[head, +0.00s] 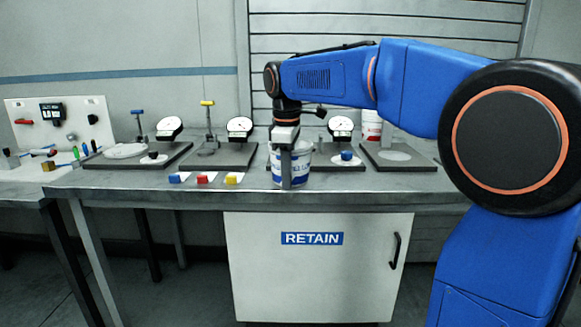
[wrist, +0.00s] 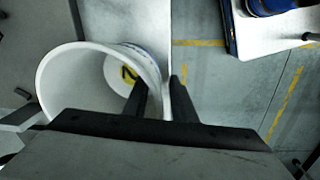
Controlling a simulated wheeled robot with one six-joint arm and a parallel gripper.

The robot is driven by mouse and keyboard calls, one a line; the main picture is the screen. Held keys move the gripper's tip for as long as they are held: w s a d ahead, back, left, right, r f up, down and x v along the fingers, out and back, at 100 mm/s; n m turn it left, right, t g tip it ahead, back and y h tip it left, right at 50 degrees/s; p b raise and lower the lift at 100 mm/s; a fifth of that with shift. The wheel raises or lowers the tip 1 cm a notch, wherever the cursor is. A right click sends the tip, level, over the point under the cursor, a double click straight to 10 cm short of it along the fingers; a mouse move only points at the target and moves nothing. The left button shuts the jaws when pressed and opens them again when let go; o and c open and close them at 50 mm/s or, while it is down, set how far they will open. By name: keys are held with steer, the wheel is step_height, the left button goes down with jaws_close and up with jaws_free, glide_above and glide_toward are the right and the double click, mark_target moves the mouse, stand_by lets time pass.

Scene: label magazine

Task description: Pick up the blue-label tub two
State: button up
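A white tub with a blue label (head: 304,165) stands at the front of the bench, just right of the colored blocks. My gripper (head: 287,180) points down at its near left side, and a finger covers part of the label. In the wrist view the tub (wrist: 70,75) is open-topped and looks empty, with a yellow round mark bearing a 2 (wrist: 129,73) inside. My gripper (wrist: 158,85) straddles the tub wall there, one finger inside and one outside. The fingers are apart, with gaps seeming to show beside the wall.
Dial gauges on dark plates stand along the bench (head: 120,182). Blue, red and yellow blocks (head: 203,178) lie left of the tub. A blue-capped item (head: 347,156) sits close to its right. A red-marked white tub (head: 372,127) stands behind. A RETAIN cabinet (head: 312,275) is below.

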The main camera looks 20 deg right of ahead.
jaws_close()
